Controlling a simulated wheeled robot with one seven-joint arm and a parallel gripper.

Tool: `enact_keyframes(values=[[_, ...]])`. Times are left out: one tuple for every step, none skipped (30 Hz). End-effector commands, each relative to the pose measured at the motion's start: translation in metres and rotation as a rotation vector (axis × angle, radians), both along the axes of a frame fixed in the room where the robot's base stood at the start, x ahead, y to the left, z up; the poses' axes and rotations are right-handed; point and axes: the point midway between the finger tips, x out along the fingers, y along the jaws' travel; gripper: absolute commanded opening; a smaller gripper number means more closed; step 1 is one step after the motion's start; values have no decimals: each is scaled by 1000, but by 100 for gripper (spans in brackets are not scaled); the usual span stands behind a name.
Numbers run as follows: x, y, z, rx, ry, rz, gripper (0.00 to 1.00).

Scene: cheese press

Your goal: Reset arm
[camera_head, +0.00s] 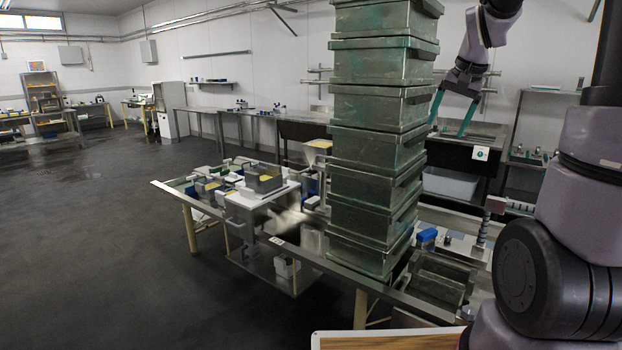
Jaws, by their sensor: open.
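My gripper (449,126) hangs at the upper right of the head view, pointing down with its two teal fingers apart. It is open and nothing shows between the fingers. It appears just right of a tall stack of metal bins (378,150); its depth relative to the stack is hard to tell. Part of the left finger is close to the stack's edge in the picture. My arm links fill the right side of the view.
The bins stand on a metal table (340,272) with small moulds and blue items. An open metal bin (440,280) sits right of the stack. A sink counter (490,128) and grey tub (450,184) are behind. The floor (90,250) at left is clear.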

Motion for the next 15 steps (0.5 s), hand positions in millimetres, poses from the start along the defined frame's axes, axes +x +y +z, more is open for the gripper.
enact_keyframes(values=[[-21,13,15,-2,-28,25,84],[-33,20,21,-2,-41,38,84],[-49,28,29,-3,-58,57,84],[-61,34,34,-4,-72,72,84],[-73,40,38,-5,-85,86,84],[-90,48,43,-6,-102,104,84],[-102,53,46,-7,-115,118,84],[-115,59,48,-9,-128,133,84],[-131,65,50,-10,-145,152,84],[-142,70,51,-11,-156,165,84],[-153,74,51,-12,-168,178,84],[-167,78,51,-14,-183,193,84],[-176,81,51,-16,-194,204,84],[-184,84,50,-17,-202,215,84],[-194,87,49,-18,-213,227,84]])
